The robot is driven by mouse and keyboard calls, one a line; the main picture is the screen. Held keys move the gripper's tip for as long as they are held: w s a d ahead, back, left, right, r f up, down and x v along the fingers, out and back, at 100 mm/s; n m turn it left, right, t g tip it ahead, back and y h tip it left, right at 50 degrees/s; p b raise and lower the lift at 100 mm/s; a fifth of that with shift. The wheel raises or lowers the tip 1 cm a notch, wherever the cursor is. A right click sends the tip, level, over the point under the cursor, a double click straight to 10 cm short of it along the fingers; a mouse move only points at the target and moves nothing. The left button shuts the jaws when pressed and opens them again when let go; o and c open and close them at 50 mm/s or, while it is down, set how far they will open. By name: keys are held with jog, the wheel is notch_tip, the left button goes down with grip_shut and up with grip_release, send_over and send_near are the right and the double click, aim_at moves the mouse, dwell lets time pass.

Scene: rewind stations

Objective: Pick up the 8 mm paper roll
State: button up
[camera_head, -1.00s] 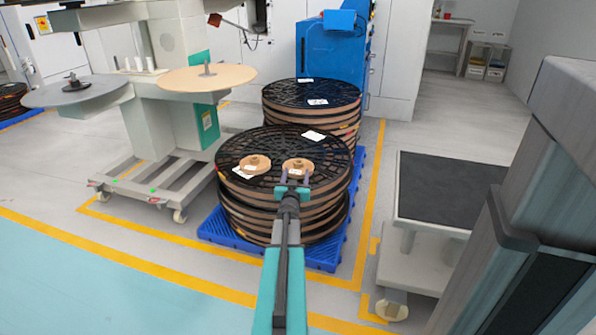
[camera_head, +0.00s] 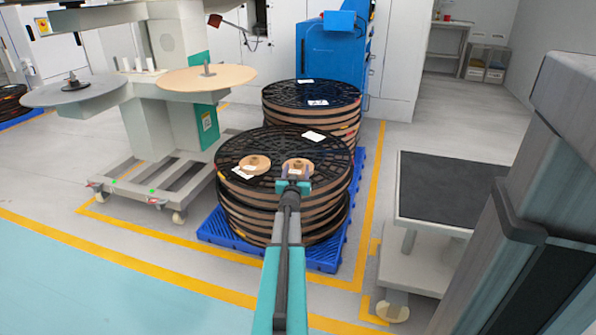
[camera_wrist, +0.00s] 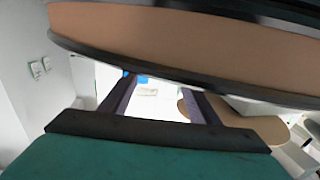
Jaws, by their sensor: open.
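Two small brown paper rolls, each with a raised centre, lie on a large black-topped reel: a left roll (camera_head: 254,164) and a right roll (camera_head: 298,163). I cannot read which is 8 mm. My gripper (camera_head: 297,171) is open at the near side of the right roll, its fingers overlapping it in the head view. Contact cannot be told. In the wrist view, the open fingers (camera_wrist: 160,98) have nothing visible between them. A brown band with dark edges (camera_wrist: 190,45) fills the top there; I cannot tell what it belongs to.
The black-topped reel (camera_head: 320,153) tops a stack on a blue pallet (camera_head: 325,257). Another reel stack (camera_head: 310,95) stands behind. A machine with a tan disc (camera_head: 225,78) is at left, a dark-topped cart (camera_head: 445,188) at right. White labels lie on the reels.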

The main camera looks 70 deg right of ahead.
aim_at(298, 165)
jog(key=shift+w+d+f+b, duration=0.2)
jog(key=shift+d+b, duration=0.05)
jog(key=shift+d, duration=0.2)
jog(key=shift+w+d+f+b, duration=0.15)
jog(key=shift+d+b, duration=0.05)
jog(key=shift+d, duration=0.2)
jog(key=shift+b+x, duration=0.3)
jog(key=shift+x, duration=0.65)
jog(key=shift+r, duration=0.15)
jog(key=shift+s, duration=0.1)
jog(key=c, duration=1.3)
jog(key=shift+r, duration=0.1)
jog(key=shift+r+p, duration=1.3)
jog(key=shift+r, duration=0.4)
jog(key=s+a+p, duration=0.1)
jog(key=s+a, duration=0.2)
jog(key=s, duration=0.1)
jog(key=s+a+r+p, duration=0.1)
jog(key=s+a, duration=0.2)
jog(key=s, duration=0.1)
jog(key=s+a, duration=0.3)
jog(key=s, duration=0.1)
jog(key=shift+s+a+r+p, duration=0.25)
jog(key=shift+s+a+p, duration=0.1)
jog(key=shift+p, duration=0.05)
